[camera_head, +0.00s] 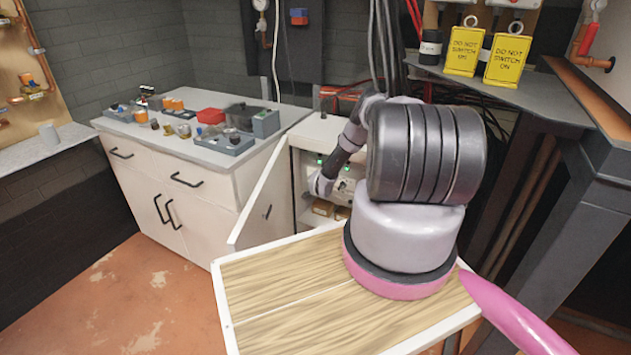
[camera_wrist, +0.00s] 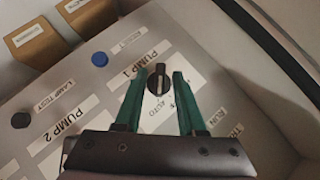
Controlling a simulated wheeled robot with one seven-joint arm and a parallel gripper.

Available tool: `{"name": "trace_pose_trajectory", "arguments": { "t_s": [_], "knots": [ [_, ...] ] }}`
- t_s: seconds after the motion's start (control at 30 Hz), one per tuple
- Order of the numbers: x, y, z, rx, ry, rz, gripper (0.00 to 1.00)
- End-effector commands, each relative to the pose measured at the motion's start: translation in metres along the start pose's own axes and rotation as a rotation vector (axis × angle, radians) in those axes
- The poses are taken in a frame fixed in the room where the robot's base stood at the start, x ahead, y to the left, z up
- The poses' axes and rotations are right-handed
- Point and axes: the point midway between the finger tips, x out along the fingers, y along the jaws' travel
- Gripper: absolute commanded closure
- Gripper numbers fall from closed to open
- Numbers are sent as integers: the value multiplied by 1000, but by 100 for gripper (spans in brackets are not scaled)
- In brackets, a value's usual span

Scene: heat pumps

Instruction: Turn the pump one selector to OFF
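The pump one selector (camera_wrist: 159,80) is a black round knob with a light pointer line, on a grey panel (camera_wrist: 215,60) in the wrist view. The label "PUMP 1" (camera_wrist: 132,68) is beside it, and an "AUTO" label (camera_wrist: 152,115) lies closer to my gripper. My gripper (camera_wrist: 161,78) has its two green fingers apart, one on each side of the knob. I cannot tell whether they touch it. In the head view my arm reaches into an open white cabinet (camera_head: 265,185), and the knob is not clear there.
A blue button (camera_wrist: 99,59) and a black button (camera_wrist: 20,120) sit on the panel. Brown boxes (camera_wrist: 32,40) are at its edge. A shelf with yellow tags (camera_head: 463,52) is at right.

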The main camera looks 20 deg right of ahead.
Motion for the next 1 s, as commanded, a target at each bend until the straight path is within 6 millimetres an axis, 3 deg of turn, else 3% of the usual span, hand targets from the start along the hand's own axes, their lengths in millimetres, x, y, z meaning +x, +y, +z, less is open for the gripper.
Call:
{"name": "trace_pose_trajectory", "arguments": {
  "t_s": [0.37, 1.0],
  "knots": [
    [0, -3, 0, -65, 0, 61, 100],
    [1, -8, 1, -376, 2, 367, 100]
  ]
}}
